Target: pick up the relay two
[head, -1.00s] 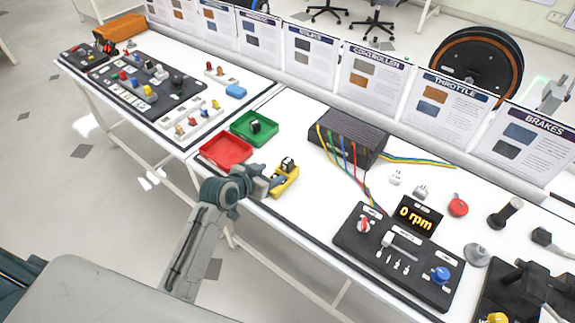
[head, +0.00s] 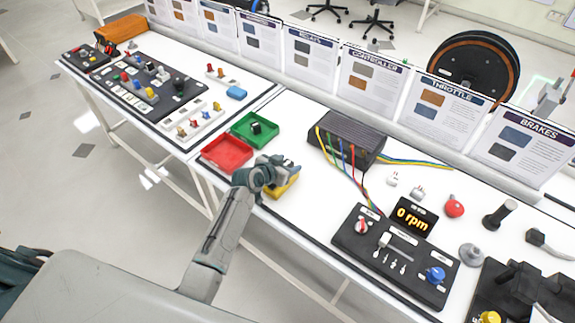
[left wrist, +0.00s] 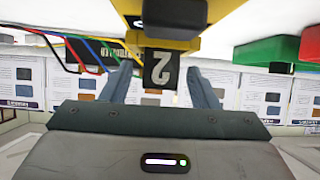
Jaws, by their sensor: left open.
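Relay two is a small black block with a white "2" (left wrist: 160,72), seen upside down in the left wrist view. It sits at a yellow holder (left wrist: 215,22). My left gripper (left wrist: 160,82) is open, with one finger on each side of the relay; I cannot tell whether either finger touches it. In the head view my left gripper (head: 284,164) is over the yellow holder (head: 284,187) and mostly hides the relay. My right gripper is not in view.
A red tray (head: 227,151) and a green tray (head: 240,136) with a black relay (head: 256,128) in it lie left of the gripper. A dark controller box (head: 345,135) with coloured wires stands to the right. The table's front edge is close to the holder.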

